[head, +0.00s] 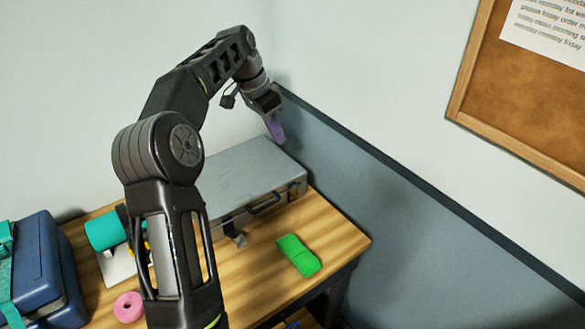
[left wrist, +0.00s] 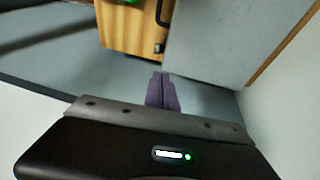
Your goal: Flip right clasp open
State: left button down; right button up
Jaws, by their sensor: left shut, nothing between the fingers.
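A closed grey case (head: 245,172) lies on the wooden table against the wall, with a dark handle (head: 265,204) on its front. A clasp (head: 236,239) left of the handle sticks out from the front. The right clasp (head: 296,189) is small near the case's right front end; it also shows in the left wrist view as a dark piece (left wrist: 160,47), too small to tell its state. My left gripper (head: 276,131), with purple fingers, is shut and empty above the case's right back end, apart from the clasp. My right gripper is not in view.
A green object (head: 298,255) lies on the table (head: 335,240) in front of the case. A pink ring (head: 128,307), a teal cylinder (head: 104,231) and a blue box (head: 45,270) are at the left. The wall is close behind and right of the case.

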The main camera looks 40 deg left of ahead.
pick_arm(q)
jog(key=b, duration=0.2)
send_over(298, 184)
jog(key=a, duration=0.2)
jog(key=f, duration=1.1)
jog(key=shift+s+d+f, duration=0.25)
jog(key=shift+s, duration=0.1)
jog(key=shift+d+f, duration=0.25)
jog(key=shift+f, duration=0.5)
jog(key=shift+s+d+y+b, duration=0.15)
jog(key=shift+d+y+b, duration=0.15)
jog(key=shift+b, duration=0.4)
